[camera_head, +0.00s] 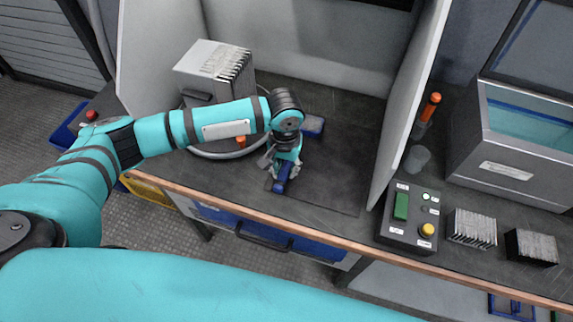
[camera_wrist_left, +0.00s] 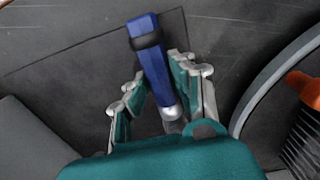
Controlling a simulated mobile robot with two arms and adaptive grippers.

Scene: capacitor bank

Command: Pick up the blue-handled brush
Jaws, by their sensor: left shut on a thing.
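The blue-handled brush (camera_head: 282,181) is at the left part of the workbench, over the dark mat, with its handle end towards the bench front. In the left wrist view its blue handle (camera_wrist_left: 150,60) with a black band runs between the fingers, with a grey metal part close to the palm. My left gripper (camera_head: 284,166) is shut on the handle; it also shows in the left wrist view (camera_wrist_left: 152,84). The brush head is hidden by the gripper. I cannot tell whether the brush touches the mat. My right gripper is not in view.
A blue object (camera_head: 312,125) lies behind the gripper. A white partition (camera_head: 412,95) bounds the right side. The mat (camera_head: 340,170) is clear right of the gripper.

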